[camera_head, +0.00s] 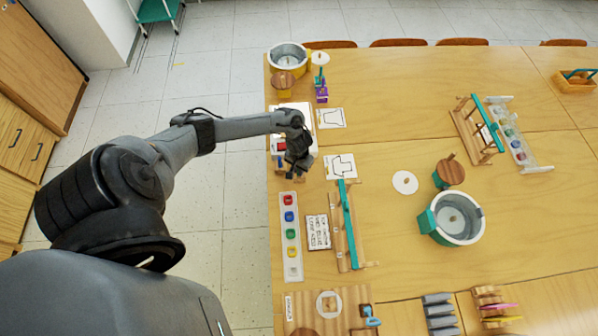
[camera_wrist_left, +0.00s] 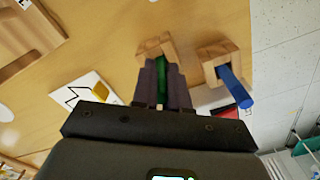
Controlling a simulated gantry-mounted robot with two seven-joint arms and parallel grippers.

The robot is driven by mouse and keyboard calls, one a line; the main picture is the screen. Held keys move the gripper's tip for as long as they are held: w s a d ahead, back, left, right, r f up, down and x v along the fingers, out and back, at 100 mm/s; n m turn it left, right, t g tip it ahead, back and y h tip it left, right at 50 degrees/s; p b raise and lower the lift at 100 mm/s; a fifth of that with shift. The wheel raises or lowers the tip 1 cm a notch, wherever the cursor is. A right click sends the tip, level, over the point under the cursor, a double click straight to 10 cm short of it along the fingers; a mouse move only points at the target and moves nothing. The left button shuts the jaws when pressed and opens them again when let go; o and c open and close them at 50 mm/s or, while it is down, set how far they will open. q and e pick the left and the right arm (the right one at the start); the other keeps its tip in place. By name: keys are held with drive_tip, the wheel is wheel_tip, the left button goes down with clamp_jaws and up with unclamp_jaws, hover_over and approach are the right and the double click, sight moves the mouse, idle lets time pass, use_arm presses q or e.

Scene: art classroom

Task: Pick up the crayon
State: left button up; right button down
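In the left wrist view, a green crayon (camera_wrist_left: 161,68) stands in a wooden block holder (camera_wrist_left: 146,48). My left gripper (camera_wrist_left: 161,80) has its dark fingers on both sides of this crayon, with no clear gap, so it looks shut on it. The crayon's lower part is hidden by the fingers and the holder. A blue crayon (camera_wrist_left: 236,88) leans in a second wooden holder (camera_wrist_left: 213,52) to the right. In the head view my left gripper (camera_head: 297,165) is low over the table's left edge and hides most of the crayons. My right gripper is not in view.
White cards with outlines (camera_head: 331,118) lie near the gripper. A tray of coloured pieces (camera_head: 290,237) and a wooden-and-teal rack (camera_head: 347,225) stand nearer. A teal-handled tub (camera_head: 457,220) stands to the right. The table's middle has clear room.

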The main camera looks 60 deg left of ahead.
use_arm(q)
clamp_jaws()
drive_tip(key=shift+r, duration=0.1)
drive_tip(key=shift+r, duration=0.45)
wheel_tip(320, 180, up, 3)
drive_tip(key=shift+r+p, duration=0.1)
drive_tip(key=shift+p, duration=0.55)
drive_tip(key=s+d+r+p, duration=0.3)
drive_tip(key=s+r, duration=0.3)
drive_tip(key=s, duration=0.4)
drive_tip(key=shift+s+d+r, duration=0.35)
drive_tip(key=shift+s+d, duration=0.05)
drive_tip(key=shift+d, duration=0.25)
